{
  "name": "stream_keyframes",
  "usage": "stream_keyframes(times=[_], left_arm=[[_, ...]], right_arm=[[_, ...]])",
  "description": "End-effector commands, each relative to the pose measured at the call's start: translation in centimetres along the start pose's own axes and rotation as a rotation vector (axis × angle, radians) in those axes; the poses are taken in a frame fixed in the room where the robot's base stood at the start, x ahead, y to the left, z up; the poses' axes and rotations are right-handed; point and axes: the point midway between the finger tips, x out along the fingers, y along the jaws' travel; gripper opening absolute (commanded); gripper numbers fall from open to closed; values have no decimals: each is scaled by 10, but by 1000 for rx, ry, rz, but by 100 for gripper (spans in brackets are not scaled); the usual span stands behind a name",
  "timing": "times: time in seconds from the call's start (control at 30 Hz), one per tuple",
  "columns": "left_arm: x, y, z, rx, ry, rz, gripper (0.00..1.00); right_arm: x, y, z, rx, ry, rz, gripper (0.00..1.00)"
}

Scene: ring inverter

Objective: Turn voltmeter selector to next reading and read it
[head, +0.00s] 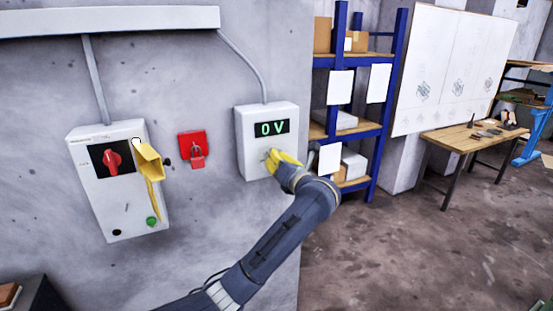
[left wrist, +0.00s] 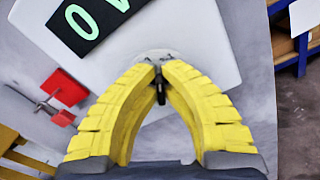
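The voltmeter (head: 245,150) is a white box on the wall, and its display (head: 271,128) reads 0 V in green. In the left wrist view the tilted display (left wrist: 95,18) shows a 0 and part of the V. The small dark selector (left wrist: 160,88) sits on a round plate (left wrist: 153,55) below the display. My left gripper (head: 272,157) is at the lower part of the voltmeter. In the left wrist view its yellow fingertips (left wrist: 159,68) are close together around the selector, which shows between them. The selector's pointing direction is hidden. My right gripper is in neither view.
Left of the voltmeter are a red lockout block with padlock (head: 192,150) and a white switch box (head: 125,210) with red rotary handle (head: 112,160) and yellow cover (head: 150,165) sticking out.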

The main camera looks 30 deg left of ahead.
Motion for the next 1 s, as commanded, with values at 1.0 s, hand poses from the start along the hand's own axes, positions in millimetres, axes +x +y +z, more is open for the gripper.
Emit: stream_keyframes(times=[1.0], left_arm=[[0, -3, 0, 302, 0, 1, 12]], right_arm=[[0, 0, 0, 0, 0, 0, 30]])
